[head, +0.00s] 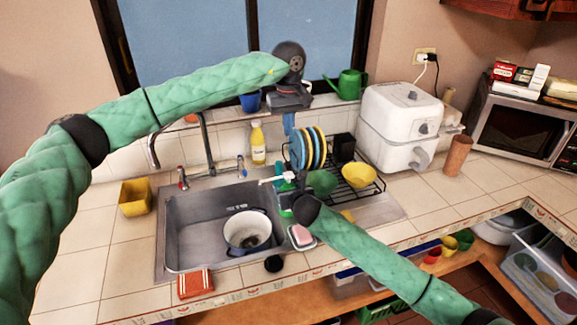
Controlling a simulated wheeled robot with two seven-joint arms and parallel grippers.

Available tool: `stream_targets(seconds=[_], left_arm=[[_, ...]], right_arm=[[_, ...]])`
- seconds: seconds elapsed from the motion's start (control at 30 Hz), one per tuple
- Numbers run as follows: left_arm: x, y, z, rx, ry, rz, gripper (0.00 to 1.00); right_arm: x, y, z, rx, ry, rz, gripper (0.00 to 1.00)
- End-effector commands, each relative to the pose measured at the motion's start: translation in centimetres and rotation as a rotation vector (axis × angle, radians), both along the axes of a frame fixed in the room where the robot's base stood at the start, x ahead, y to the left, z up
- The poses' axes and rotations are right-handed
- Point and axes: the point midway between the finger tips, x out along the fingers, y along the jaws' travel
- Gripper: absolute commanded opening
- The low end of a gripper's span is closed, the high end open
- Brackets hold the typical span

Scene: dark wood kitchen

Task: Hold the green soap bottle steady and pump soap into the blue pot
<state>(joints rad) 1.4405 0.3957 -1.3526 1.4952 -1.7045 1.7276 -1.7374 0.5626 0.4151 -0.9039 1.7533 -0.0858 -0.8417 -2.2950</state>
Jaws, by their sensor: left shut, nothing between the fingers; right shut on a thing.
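The green soap bottle (285,200) stands at the right edge of the sink, partly hidden by my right gripper. Its white pump head (276,179) points left toward the sink. My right gripper (296,193) is shut on the bottle. My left gripper (289,128) is shut and empty, pointing down above the pump, with a gap between them. The pot (231,232) sits in the sink basin, left of and below the pump nozzle. It looks whitish with a dark rim here, and something brownish lies at its bottom.
A dish rack with plates (308,149) and a yellow bowl (358,176) stands right of the bottle. The faucet (208,145) and a yellow bottle (258,143) are behind the sink. A pink sponge on a dish (301,236) lies near the front edge.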

Motion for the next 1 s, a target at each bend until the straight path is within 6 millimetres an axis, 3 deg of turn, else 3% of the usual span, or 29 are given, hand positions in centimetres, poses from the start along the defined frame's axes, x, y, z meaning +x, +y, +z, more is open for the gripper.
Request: stream_targets(seconds=[0.53, 1.0], left_arm=[[0.0, 0.0, -0.8, 0.001, 0.001, -0.015, 0.0], [0.0, 0.0, -8.4, 0.0, 0.001, -0.014, 0.0]], right_arm=[[0.0, 0.0, 0.0, 0.0, 0.0, 0.0, 0.2], [0.0, 0.0, 0.0, 0.0, 0.0, 0.0, 0.2]])
